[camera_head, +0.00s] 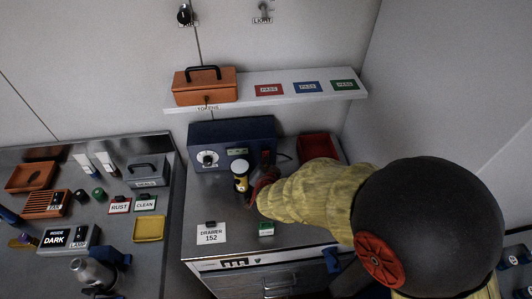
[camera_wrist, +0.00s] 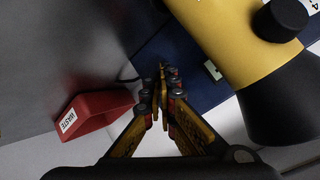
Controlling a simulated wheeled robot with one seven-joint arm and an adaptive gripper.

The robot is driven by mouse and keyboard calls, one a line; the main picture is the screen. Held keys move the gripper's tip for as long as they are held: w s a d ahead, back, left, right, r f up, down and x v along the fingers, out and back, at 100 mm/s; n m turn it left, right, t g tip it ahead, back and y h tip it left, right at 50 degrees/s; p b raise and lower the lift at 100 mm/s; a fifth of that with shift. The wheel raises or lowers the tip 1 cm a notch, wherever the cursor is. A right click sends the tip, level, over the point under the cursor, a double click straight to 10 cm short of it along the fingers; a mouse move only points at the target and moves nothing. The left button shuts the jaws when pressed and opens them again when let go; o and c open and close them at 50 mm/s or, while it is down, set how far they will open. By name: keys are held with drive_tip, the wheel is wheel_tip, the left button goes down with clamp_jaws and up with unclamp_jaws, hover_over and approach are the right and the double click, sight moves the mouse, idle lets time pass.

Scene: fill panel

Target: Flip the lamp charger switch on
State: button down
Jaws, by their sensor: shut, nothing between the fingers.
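The lamp charger appears to be the dark blue box (camera_head: 262,130) under the shelf, with a white dial on its left front and small pale labels at its middle. The same blue surface shows in the wrist view (camera_wrist: 152,48). A yellow and black lamp (camera_head: 241,183) stands in front of it and looms large at the upper right of the wrist view (camera_wrist: 218,35). My gripper (camera_wrist: 162,82) is shut and empty, fingertips toward the blue box beside the lamp. In the head view my gripper (camera_head: 262,184) is just right of the lamp.
A red waste bin (camera_wrist: 97,113) stands right of the charger, also in the head view (camera_head: 318,141). An orange box (camera_head: 205,88) sits on the white shelf (camera_head: 252,92) above.

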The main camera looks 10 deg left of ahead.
drive_tip(key=shift+w+a+r, duration=0.1)
drive_tip(key=shift+w, duration=0.3)
drive_tip(key=shift+w+a, duration=0.1)
drive_tip(key=shift+w, duration=0.2)
idle(0.6)
drive_tip(key=shift+s, duration=0.1)
drive_tip(key=shift+s+d, duration=0.2)
drive_tip(key=shift+s, duration=0.45)
drive_tip(key=shift+s, duration=0.1)
drive_tip(key=shift+s+d+f, duration=0.2)
drive_tip(key=shift+s, duration=0.55)
drive_tip(key=shift+s+d+f, duration=0.2)
drive_tip(key=shift+s+f, duration=0.05)
drive_tip(key=shift+s, duration=0.5)
drive_tip(key=shift+s+d+f, duration=0.2)
drive_tip(key=shift+s, duration=0.55)
drive_tip(key=shift+r, duration=0.1)
